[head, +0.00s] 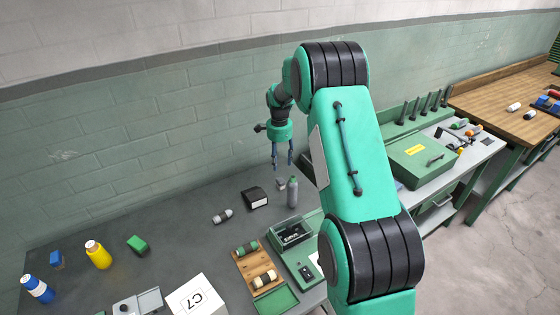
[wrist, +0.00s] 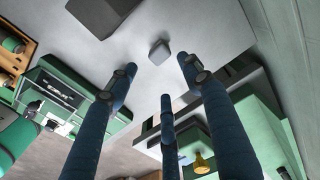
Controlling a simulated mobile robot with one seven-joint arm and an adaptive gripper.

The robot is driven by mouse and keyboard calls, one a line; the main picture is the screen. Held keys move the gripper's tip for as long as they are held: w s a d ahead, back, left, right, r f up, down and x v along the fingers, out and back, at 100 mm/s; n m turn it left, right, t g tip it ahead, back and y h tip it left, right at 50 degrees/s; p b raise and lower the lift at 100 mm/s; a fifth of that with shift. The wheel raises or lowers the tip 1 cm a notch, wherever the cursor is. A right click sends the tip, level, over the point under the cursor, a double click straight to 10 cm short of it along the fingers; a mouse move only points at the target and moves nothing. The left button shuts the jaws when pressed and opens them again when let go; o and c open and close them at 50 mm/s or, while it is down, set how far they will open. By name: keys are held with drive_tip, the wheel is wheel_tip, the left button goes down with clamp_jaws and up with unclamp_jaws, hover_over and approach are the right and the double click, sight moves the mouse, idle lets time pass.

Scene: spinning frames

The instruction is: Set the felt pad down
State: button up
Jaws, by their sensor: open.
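A small grey block, which looks like the felt pad (head: 281,184), lies on the dark bench top beside a grey bottle. It also shows in the wrist view (wrist: 159,52), just beyond the fingertips and apart from them. My gripper (head: 283,162) hangs above it, pointing down. Its blue fingers are spread, also in the wrist view (wrist: 160,80), with nothing between them.
A grey bottle (head: 292,191) and a black box with a white label (head: 255,198) stand close by. A grey-and-white roll (head: 222,216) lies further left. A wooden tray (head: 243,264) and an open-topped case (head: 307,235) are nearer. The bench's back left is clear.

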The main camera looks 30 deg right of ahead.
drive_tip(key=shift+r, duration=0.1)
drive_tip(key=s+a+r+n+t, duration=0.1)
drive_tip(key=s+a+r+n, duration=0.2)
drive_tip(key=s+a+r, duration=0.4)
drive_tip(key=s+a+r+n+t, duration=0.1)
drive_tip(key=s+a+r+n, duration=0.3)
drive_tip(key=r, duration=0.5)
drive_tip(key=s+a+r+n+t, duration=0.1)
drive_tip(key=s+a+r, duration=0.55)
drive_tip(key=r, duration=0.25)
drive_tip(key=s+a+n+t, duration=0.1)
drive_tip(key=s+a+n, duration=0.2)
drive_tip(key=s, duration=0.6)
drive_tip(key=s+a+r+n, duration=0.1)
drive_tip(key=s+a+n, duration=0.2)
drive_tip(key=s, duration=0.7)
drive_tip(key=s+a+r+n+t, duration=0.1)
drive_tip(key=s+a+n, duration=0.3)
drive_tip(key=s, duration=0.6)
drive_tip(key=shift+r+t, duration=0.2)
drive_tip(key=shift+t, duration=0.1)
